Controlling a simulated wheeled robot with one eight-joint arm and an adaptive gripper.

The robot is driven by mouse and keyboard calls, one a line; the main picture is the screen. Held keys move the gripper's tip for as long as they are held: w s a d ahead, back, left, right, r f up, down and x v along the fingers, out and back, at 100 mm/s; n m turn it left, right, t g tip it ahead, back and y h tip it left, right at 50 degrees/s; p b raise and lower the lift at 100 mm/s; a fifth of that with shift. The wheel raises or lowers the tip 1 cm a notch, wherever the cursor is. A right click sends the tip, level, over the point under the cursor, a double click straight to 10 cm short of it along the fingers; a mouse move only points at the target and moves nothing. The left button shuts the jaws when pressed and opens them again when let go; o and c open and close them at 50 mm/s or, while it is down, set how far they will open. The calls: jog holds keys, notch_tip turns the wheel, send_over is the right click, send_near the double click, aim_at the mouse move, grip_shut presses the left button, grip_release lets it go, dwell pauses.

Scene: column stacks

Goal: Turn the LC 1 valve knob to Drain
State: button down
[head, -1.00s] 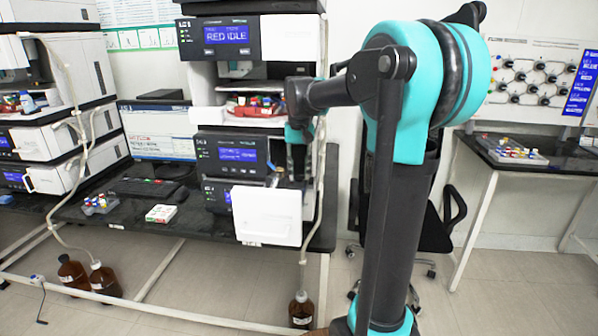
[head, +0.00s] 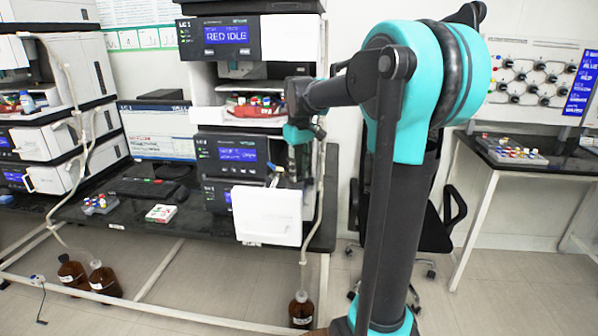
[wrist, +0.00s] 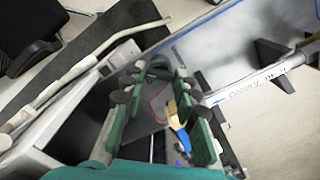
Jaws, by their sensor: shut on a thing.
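A small tan and blue part, which looks like the valve knob (wrist: 177,122), lies between the green fingers of my gripper (wrist: 157,92) in the wrist view, close against the right finger. My gripper is shut on it. In the head view my gripper (head: 284,176) points down beside the lower units of the LC 1 stack (head: 237,152), just above the open white front panel (head: 267,216). A small blue and pale part shows at its tip. The knob's pointer and the Drain mark cannot be read.
A pale tube (head: 321,190) hangs at the stack's right side down to a brown bottle (head: 301,310). A keyboard (head: 143,188) and a small box (head: 160,213) lie on the black bench to the left. A black chair (head: 430,228) stands to the right.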

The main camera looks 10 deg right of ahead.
dwell(0.3)
jog(key=c, duration=1.2)
grip_release()
jog(key=shift+o, duration=0.2)
notch_tip(320, 180, up, 12)
